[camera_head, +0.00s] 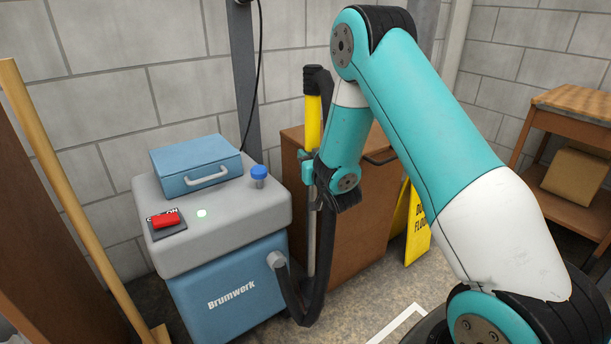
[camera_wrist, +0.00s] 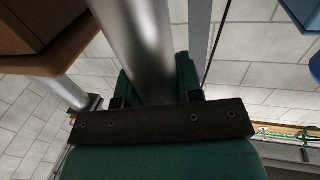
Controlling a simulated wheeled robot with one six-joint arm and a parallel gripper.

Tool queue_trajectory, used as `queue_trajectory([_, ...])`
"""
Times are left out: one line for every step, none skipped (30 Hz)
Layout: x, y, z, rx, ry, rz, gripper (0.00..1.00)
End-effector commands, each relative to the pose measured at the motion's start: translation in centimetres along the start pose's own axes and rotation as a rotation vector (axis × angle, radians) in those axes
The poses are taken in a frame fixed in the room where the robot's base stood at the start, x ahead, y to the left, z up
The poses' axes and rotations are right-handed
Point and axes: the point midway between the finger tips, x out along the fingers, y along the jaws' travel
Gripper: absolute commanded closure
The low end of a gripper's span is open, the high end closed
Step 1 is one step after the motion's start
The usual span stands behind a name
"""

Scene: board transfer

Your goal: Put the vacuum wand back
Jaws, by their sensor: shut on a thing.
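The vacuum wand (camera_head: 313,122) stands roughly upright in the head view, with a yellow grip, a black top and a metal tube. My gripper (camera_head: 309,170) is shut on it just below the yellow part. In the wrist view the shiny metal tube (camera_wrist: 136,40) runs between the jaws of my gripper (camera_wrist: 156,98). A black hose (camera_head: 325,265) hangs from the wand and curves to a grey port on the blue and grey vacuum (camera_head: 230,290), marked Brumwerk, to the left. The wand's lower end is partly hidden behind the hose.
A dark post (camera_head: 243,75) rises behind the vacuum.

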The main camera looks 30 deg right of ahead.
Motion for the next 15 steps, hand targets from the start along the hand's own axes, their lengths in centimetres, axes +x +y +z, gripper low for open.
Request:
queue_trajectory([0.0, 0.1, 0.6, 0.000, 0.003, 0.001, 0.94])
queue_trajectory([0.0, 0.2, 0.8, 0.000, 0.003, 0.002, 0.94])
queue_trajectory([0.0, 0.2, 0.9, 0.000, 0.004, 0.002, 0.94])
queue_trajectory([0.0, 0.2, 0.9, 0.000, 0.004, 0.003, 0.94])
queue_trajectory([0.0, 0.2, 1.0, 0.000, 0.004, 0.003, 0.94])
queue_trajectory([0.0, 0.3, 1.2, 0.000, 0.004, 0.003, 0.94])
queue_trajectory([0.0, 0.3, 1.5, 0.000, 0.004, 0.003, 0.94])
queue_trajectory([0.0, 0.3, 1.8, 0.000, 0.004, 0.004, 0.94])
queue_trajectory([0.0, 0.4, 2.4, 0.000, 0.004, 0.005, 0.94])
queue_trajectory([0.0, 0.5, 2.9, 0.000, 0.004, 0.006, 0.94])
queue_trajectory([0.0, 0.6, 3.4, 0.000, 0.004, 0.008, 0.94])
queue_trajectory([-0.1, 0.7, 4.1, 0.001, 0.004, 0.009, 0.94])
queue_trajectory([-0.1, 0.8, 4.6, 0.001, 0.004, 0.010, 0.94])
queue_trajectory([-0.1, 0.9, 4.8, 0.001, 0.004, 0.011, 0.94])
queue_trajectory([0.0, 1.0, 4.9, 0.000, 0.004, 0.013, 0.94])
